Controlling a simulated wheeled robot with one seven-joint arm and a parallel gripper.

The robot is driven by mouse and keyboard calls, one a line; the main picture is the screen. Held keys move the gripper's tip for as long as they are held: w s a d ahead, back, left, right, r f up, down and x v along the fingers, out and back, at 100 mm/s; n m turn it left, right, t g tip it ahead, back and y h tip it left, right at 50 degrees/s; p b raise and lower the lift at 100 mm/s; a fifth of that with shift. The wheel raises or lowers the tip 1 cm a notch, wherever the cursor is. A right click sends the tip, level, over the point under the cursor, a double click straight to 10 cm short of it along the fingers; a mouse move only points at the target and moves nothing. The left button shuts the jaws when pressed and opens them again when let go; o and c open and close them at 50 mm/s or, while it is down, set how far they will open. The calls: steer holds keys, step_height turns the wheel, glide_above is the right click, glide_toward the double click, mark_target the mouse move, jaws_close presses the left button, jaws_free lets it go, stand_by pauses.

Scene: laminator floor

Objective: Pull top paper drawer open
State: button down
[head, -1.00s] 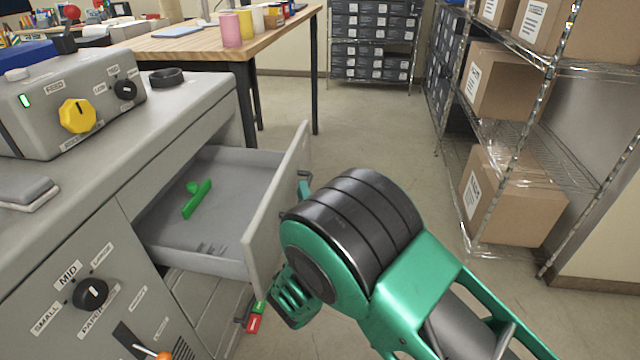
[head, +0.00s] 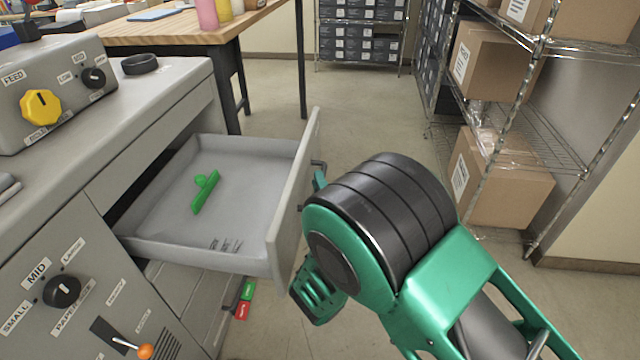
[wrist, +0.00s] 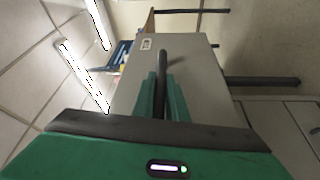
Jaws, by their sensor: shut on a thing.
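The top paper drawer (head: 215,253) is grey and stands pulled well out of the grey cabinet, its inside in full view. A green object (head: 205,191) lies on its floor. In the wrist view the drawer's front (wrist: 200,70) fills the middle, with a dark bar handle (wrist: 162,68) running between the two green fingers. My gripper (wrist: 161,98) is shut on that handle. In the head view my green and black arm stands to the right of the drawer front and hides most of the gripper.
Lower drawers (head: 190,300) under it are closed. A control panel with a black knob (head: 62,291) and an orange-tipped lever (head: 145,351) is at left. A wire shelf with cardboard boxes (head: 500,180) stands at right. Floor (head: 370,110) between is clear.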

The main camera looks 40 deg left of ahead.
steer(key=c, duration=1.9)
jaws_free()
steer(key=shift+s+f, duration=0.15)
steer(key=shift+s, duration=0.05)
steer(key=shift+o, duration=0.7)
steer(key=v, duration=1)
steer(key=shift+s+d, duration=0.15)
steer(key=shift+d, duration=0.1)
